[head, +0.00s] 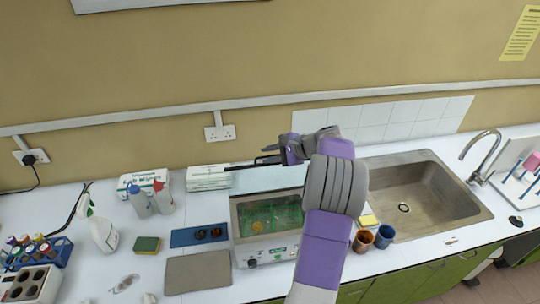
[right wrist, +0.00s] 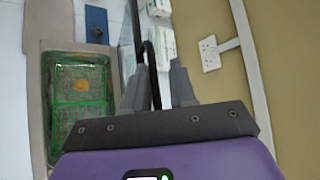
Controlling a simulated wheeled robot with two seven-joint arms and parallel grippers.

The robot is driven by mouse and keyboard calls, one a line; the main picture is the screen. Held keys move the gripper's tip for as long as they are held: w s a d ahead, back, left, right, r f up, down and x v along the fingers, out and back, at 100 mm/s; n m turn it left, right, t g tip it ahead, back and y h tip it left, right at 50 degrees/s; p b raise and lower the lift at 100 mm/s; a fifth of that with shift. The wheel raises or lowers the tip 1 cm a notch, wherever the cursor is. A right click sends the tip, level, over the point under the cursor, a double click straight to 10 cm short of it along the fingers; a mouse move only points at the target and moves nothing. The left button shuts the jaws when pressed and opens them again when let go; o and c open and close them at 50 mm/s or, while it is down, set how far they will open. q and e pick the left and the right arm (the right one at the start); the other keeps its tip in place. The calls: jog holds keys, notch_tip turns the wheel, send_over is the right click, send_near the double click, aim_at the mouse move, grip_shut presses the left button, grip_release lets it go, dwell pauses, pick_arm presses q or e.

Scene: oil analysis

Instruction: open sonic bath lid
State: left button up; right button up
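The sonic bath (head: 280,249) stands on the counter left of the sink, its basin uncovered, with a green basket (head: 262,219) inside; the basket also shows in the right wrist view (right wrist: 80,103). The pale lid (head: 262,179) stands raised at the back of the bath. My right gripper (head: 272,155) is at the lid's upper edge, behind the bath. In the right wrist view its fingers (right wrist: 160,88) are apart, with the lid's black handle (right wrist: 150,62) between them, close to the left finger and clear of the right one. My left gripper is not in view.
White boxes (head: 208,178) stand behind, near the wall. A blue tray (head: 184,238), a grey mat (head: 198,272) and bottles (head: 103,232) are left. My right arm covers the bath's right side.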

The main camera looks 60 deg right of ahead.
jog(key=shift+s+f, duration=0.1)
jog(key=shift+f, duration=0.25)
jog(key=b+v, duration=0.1)
jog(key=v, duration=0.6)
jog(key=shift+r, duration=0.45)
jog(key=shift+s, duration=0.2)
